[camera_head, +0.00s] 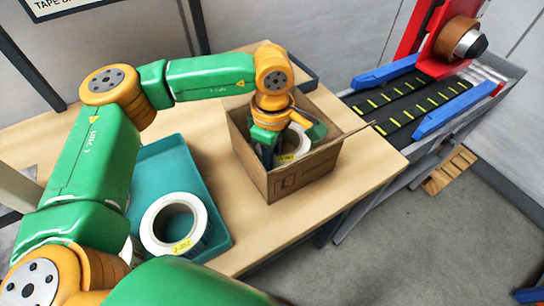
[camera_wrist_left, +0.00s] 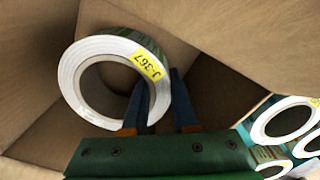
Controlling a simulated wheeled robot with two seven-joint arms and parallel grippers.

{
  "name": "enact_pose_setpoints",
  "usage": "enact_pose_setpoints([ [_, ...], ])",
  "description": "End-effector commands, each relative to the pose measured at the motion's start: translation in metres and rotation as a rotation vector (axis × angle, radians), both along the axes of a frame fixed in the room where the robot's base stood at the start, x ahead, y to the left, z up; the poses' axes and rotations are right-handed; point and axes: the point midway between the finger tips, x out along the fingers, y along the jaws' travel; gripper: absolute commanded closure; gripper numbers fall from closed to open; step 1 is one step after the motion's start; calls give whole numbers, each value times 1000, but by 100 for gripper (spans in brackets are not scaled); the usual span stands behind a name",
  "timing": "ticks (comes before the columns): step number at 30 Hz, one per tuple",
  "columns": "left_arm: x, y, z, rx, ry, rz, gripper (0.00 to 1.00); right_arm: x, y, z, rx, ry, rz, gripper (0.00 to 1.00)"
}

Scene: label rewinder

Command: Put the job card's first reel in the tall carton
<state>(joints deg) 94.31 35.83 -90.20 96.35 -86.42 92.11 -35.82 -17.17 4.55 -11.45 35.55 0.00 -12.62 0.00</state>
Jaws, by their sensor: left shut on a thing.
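My left gripper (camera_wrist_left: 160,105) reaches down into the open tall brown carton (camera_head: 300,180) on the table. It is shut on the wall of a white reel, one finger inside the core hole and one outside. The reel (camera_wrist_left: 80,75) has a yellow label reading J-367 and a green patterned outer face. It also shows inside the carton in the head view (camera_head: 297,140), partly hidden by the gripper. In the wrist view the carton walls surround the reel; whether it touches the floor I cannot tell. I see no job card and no right gripper.
A teal tray (camera_head: 165,155) on the table holds a white reel (camera_head: 152,240) with a yellow label and another mostly hidden by my arm. A conveyor (camera_head: 405,105) with blue guides stands at the right. The table's front edge is near the carton.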

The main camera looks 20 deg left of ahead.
Motion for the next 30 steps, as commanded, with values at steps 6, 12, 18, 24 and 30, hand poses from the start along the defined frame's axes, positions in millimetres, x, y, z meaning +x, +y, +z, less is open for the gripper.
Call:
enact_pose_setpoints([
  [6, 0, 0, 0, 0, 0, 0, 44, 0, 0, 0, 0, 0, 0, 50],
  [12, 0, 0, 0, 0, 0, 0, 44, 0, 0, 0, 0, 0, 0, 50],
  [18, 1, 0, 22, 0, -3, 1, 44, 0, 0, 17, 0, 0, 0, 50],
  [24, 1, -1, 79, -2, -5, 0, 44, 0, 0, 8, 0, 0, 0, 50],
  [30, 0, -1, 123, 0, -1, 0, 44, 0, 0, 10, 0, 0, 0, 50],
])
